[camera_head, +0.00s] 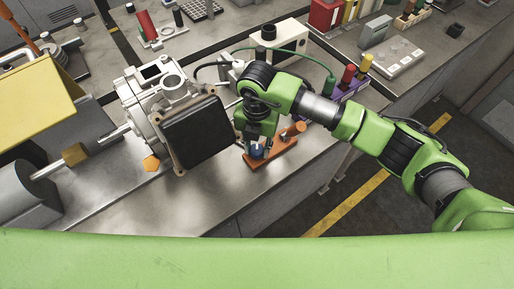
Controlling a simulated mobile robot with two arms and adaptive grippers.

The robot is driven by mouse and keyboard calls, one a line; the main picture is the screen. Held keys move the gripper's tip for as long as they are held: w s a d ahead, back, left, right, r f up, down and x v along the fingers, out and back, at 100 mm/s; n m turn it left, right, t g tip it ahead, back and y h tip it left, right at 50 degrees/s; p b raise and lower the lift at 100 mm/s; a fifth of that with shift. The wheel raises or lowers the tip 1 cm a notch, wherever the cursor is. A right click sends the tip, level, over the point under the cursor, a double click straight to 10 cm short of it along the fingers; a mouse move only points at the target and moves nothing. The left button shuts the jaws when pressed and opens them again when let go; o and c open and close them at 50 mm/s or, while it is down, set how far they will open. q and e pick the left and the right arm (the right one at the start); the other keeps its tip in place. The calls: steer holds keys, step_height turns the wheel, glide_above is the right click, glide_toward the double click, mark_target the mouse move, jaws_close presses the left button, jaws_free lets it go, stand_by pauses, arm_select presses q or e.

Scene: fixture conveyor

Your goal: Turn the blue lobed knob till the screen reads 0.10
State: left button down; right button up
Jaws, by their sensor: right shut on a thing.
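A small blue part (257,153), which looks like the blue lobed knob, shows just below my right gripper, at an orange fixture (284,147) near the front edge of the metal bench. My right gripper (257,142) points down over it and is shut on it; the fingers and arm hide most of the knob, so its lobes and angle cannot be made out. No screen with a readable number shows in this view. My left gripper is not in view.
A grey machine housing with a large black cover (196,131) stands close left of my right gripper. A white box (278,45) and a purple holder with coloured handles (348,88) stand behind. Bare bench (190,200) lies in front, with open floor to the right.

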mark_target(257, 149)
steer(key=m+b, duration=0.1)
steer(key=m, duration=0.2)
steer(key=shift+m, duration=0.3)
steer(key=shift+w+r+m, duration=0.1)
steer(key=shift+m, duration=1.8)
steer(key=o, duration=1.1)
step_height(257, 149, up, 12)
